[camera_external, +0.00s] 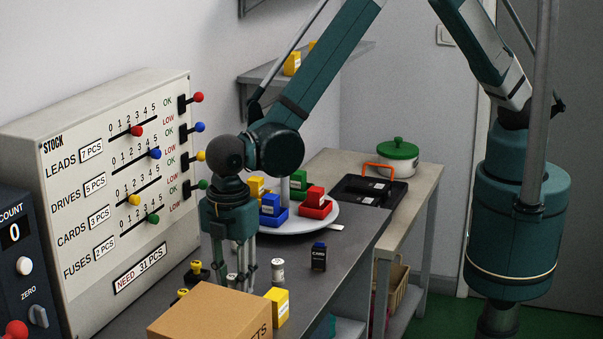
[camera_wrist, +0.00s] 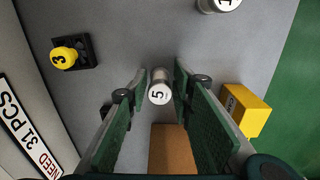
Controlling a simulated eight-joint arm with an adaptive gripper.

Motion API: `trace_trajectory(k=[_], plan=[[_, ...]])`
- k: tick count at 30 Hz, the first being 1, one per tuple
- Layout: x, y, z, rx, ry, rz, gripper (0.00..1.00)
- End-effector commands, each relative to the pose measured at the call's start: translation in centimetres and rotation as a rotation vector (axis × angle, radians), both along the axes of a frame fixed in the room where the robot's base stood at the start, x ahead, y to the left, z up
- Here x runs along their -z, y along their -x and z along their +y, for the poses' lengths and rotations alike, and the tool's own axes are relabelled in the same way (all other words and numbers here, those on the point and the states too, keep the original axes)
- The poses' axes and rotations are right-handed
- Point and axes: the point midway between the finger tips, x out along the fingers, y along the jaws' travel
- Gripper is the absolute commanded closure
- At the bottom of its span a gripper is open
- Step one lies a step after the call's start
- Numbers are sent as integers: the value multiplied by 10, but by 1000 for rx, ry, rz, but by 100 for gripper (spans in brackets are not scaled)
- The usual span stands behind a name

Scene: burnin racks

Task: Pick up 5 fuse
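A small fuse with a white top marked 5 (camera_wrist: 159,92) stands on the grey bench between the two green fingers of my gripper (camera_wrist: 160,76) in the wrist view. Small gaps seem to show on both sides, so the fingers look open around it. In the external view my gripper (camera_external: 236,282) points straight down at the bench, and a small part of that fuse (camera_external: 232,279) shows between the fingers. Another white-topped fuse (camera_external: 278,271) stands apart to the right; its top also shows at the upper edge of the wrist view (camera_wrist: 219,4).
A cardboard box (camera_external: 212,318) stands close in front of my gripper, with a yellow block (camera_external: 278,306) beside it. A yellow knob marked 3 (camera_wrist: 65,56) sits on a black base to the left. The stock panel (camera_external: 100,200) rises at left; a round plate (camera_external: 325,222) holds coloured blocks behind.

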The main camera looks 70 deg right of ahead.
Motion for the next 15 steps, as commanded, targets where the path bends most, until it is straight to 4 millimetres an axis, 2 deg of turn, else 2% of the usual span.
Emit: trace_trajectory(k=[1, 4, 15], plan=[[0, 0, 0, 0, 0, 0, 84], [0, 0, 0, 0, 0, 0, 95], [-2, 0, 0, 0, 0, 0, 95]])
